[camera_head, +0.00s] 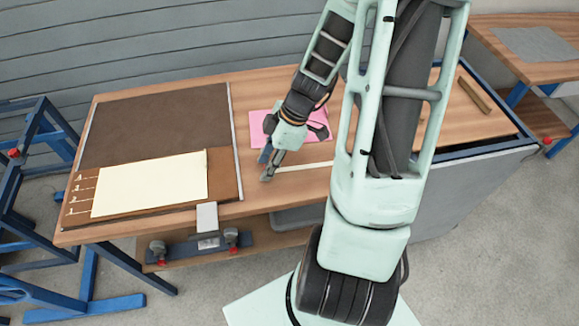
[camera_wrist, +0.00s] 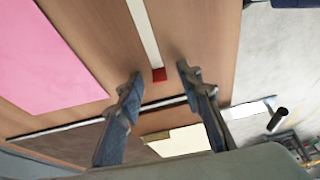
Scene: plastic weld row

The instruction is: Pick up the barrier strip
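A long, narrow cream strip (camera_head: 305,166), which I take to be the barrier strip, lies on the wooden bench top. In the wrist view the strip (camera_wrist: 144,32) runs from the top edge down to a red end (camera_wrist: 159,75). My gripper (camera_head: 267,168) is low over the bench at the left end of the strip. In the wrist view my gripper (camera_wrist: 159,73) is open, its fingers on either side of the red end with gaps to both. Nothing is between the fingers but the strip's end. My arm hides the strip's right part in the head view.
A pink sheet (camera_head: 258,128) lies behind the strip. A brown board (camera_head: 155,125) with a cream sheet (camera_head: 150,186) and a pale metal edge is to the left. A dark bar (camera_head: 474,95) lies at the bench's right. The bench's front edge is close to the strip.

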